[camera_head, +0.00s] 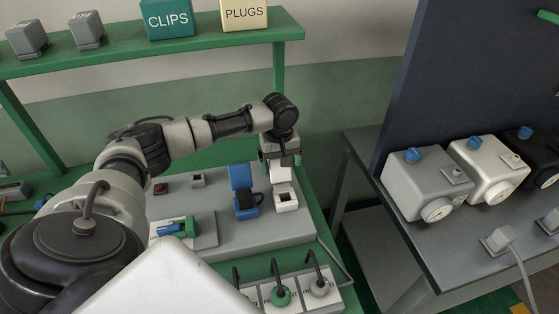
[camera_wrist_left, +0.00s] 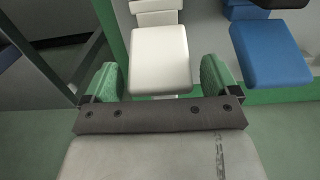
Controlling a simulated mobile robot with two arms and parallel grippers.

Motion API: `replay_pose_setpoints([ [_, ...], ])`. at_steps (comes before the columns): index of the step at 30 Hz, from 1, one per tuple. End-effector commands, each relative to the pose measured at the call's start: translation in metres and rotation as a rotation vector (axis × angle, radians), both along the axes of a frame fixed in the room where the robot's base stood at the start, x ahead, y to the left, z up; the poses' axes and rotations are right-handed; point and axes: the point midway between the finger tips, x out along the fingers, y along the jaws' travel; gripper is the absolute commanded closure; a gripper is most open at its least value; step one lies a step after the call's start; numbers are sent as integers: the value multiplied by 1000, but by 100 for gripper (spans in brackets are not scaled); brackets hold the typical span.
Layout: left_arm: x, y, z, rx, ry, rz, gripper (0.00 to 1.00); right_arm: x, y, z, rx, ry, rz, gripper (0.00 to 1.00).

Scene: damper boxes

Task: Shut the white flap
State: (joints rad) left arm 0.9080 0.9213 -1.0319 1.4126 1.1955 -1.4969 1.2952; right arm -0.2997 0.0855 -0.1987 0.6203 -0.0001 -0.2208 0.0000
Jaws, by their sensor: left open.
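The small white box (camera_head: 287,201) sits on the grey panel, with its white flap (camera_head: 281,174) standing raised at its back edge. My left gripper (camera_head: 280,158) is directly above and behind this flap. In the left wrist view the white flap (camera_wrist_left: 160,58) fills the space between and just beyond the two green fingertips of the open left gripper (camera_wrist_left: 163,80). I cannot tell whether a finger touches it. My right gripper is out of view.
A blue box (camera_head: 247,206) with its blue flap (camera_head: 240,176) raised stands close left of the white one; that flap also shows in the left wrist view (camera_wrist_left: 270,53). Black cables rise from plugs (camera_head: 281,296) at the front. A table with motor-like boxes (camera_head: 425,185) stands at right.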

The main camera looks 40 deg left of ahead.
Motion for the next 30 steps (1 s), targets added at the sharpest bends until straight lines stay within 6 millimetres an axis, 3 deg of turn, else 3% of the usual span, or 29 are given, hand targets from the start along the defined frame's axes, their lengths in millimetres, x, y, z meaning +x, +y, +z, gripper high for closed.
replay_pose_setpoints([
  [11, 0, 0, -6, 0, 0, -1, 12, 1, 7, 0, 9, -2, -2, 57],
  [24, 0, 0, -5, 0, 0, -1, 79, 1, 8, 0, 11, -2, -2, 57],
  [30, -1, -1, -2, 12, -9, -1, 79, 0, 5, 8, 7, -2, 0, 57],
])
